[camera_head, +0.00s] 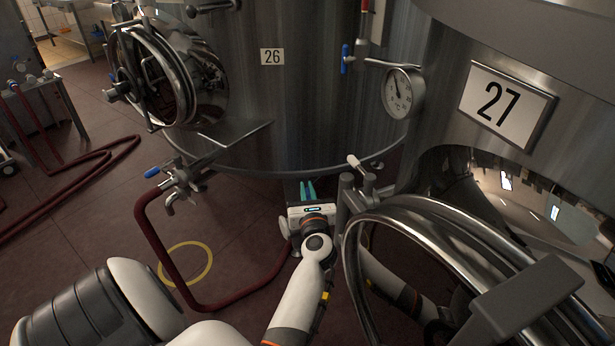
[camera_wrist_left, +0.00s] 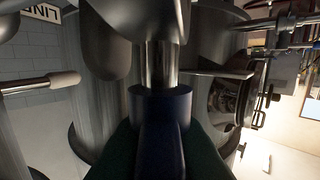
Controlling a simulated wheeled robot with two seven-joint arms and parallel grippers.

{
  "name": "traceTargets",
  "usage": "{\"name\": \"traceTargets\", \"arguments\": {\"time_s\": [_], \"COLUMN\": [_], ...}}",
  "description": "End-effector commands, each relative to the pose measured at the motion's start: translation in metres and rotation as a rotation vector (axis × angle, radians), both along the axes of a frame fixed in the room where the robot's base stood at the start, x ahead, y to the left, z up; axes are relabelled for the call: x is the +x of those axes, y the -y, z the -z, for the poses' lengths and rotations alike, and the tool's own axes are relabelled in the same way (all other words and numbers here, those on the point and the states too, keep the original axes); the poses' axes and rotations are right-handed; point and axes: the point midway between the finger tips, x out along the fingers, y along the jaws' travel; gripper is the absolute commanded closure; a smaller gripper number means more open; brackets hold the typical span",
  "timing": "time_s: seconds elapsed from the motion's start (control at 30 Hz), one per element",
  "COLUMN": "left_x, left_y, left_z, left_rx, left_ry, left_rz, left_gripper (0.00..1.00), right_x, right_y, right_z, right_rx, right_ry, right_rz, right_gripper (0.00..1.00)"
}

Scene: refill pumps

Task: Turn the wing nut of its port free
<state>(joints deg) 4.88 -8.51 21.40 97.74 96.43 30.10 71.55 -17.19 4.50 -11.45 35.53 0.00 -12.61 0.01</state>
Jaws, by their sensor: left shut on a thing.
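My left gripper (camera_head: 307,189) reaches low between tank 26 and tank 27, its green fingertips pointing away from me beside the pipe fittings of tank 27. In the left wrist view its dark green fingers (camera_wrist_left: 160,155) are shut on a dark blue piece (camera_wrist_left: 160,110), seemingly the wing nut, with a collar on a shiny metal stem (camera_wrist_left: 160,65). The stem runs up into a rounded metal part (camera_wrist_left: 142,18). In the head view the held piece is too small to make out. My right gripper is not in view.
Tank 26 (camera_head: 300,120) stands behind the gripper, and tank 27's open round door (camera_head: 450,225) stands close on the right. A white-tipped handle (camera_head: 354,161) rises beside the gripper. A red hose (camera_head: 150,235) loops over the floor from a blue-handled valve (camera_head: 178,185).

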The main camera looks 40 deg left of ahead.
Motion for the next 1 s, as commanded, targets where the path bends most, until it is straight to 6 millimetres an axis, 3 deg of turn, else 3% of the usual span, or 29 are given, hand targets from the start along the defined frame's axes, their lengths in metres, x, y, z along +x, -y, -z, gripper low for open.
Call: {"name": "traceTargets", "arguments": {"time_s": [0.27,0.3,0.4,0.73,1.0], "left_x": [0.000,0.000,0.000,0.000,0.000], "left_y": [0.000,0.000,0.000,0.000,0.000], "left_z": [0.001,0.001,0.000,-0.004,-0.052], "left_rx": [0.000,0.000,0.000,-0.001,-0.001], "left_ry": [-0.001,-0.001,-0.001,0.001,0.004], "left_rz": [0.000,0.000,0.001,0.001,0.000], "left_gripper": [1.00,0.83,0.67,0.67,0.67], "right_x": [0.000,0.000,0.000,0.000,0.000], "right_y": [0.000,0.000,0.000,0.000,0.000], "right_z": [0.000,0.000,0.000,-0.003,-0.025], "right_rx": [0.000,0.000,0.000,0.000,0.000], "right_ry": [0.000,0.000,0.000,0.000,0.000], "right_rz": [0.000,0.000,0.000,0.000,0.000], "right_gripper": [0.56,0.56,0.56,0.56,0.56]}}
